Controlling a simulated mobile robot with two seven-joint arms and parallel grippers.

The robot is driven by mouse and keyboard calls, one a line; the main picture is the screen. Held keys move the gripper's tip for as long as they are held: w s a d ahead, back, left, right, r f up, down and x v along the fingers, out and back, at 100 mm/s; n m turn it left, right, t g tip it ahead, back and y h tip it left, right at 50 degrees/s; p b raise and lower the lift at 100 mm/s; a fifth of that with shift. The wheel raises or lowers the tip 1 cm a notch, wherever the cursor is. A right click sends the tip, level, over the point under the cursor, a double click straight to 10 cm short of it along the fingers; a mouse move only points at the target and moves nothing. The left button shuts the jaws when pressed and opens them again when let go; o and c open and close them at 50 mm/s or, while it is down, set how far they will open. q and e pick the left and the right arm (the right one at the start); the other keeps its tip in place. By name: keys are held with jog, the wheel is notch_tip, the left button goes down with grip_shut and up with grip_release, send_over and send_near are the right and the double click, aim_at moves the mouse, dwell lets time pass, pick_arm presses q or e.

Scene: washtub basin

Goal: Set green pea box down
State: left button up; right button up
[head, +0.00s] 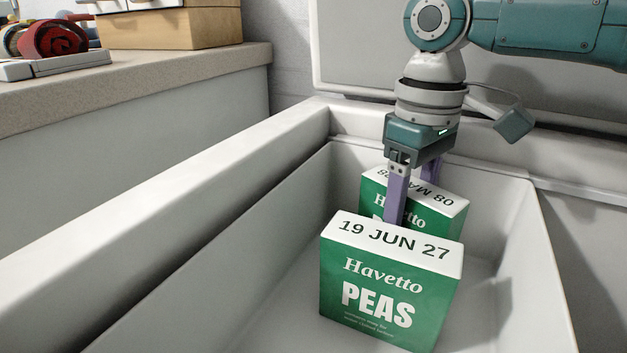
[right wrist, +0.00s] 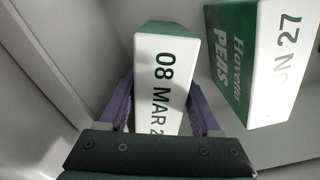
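Two green pea boxes with white tops are in the white basin. The rear box, dated 08 MAR (head: 450,199), is between the two purple fingers of my right gripper (head: 415,190), partly hidden behind the near finger and front box. In the right wrist view, the fingers of the right gripper (right wrist: 162,108) lie along both sides of this 08 MAR box (right wrist: 167,70) and appear to touch it. Its underside is hidden, so I cannot tell whether it touches the floor. The front box, dated 19 JUN 27 (head: 385,290), stands upright nearer the camera; it also shows in the right wrist view (right wrist: 235,60). My left gripper is out of view.
The basin's thick left rim (head: 170,225) runs diagonally, and a raised lid (head: 365,60) stands behind. A counter (head: 180,82) at left holds a cardboard box (head: 170,27) and a red rolled item (head: 55,38). Basin floor is bare left and right of the boxes.

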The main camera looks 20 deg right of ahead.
notch_tip(320, 180, up, 12)
jog(key=p, duration=0.5)
jog(key=shift+r, duration=0.2)
dwell(0.4)
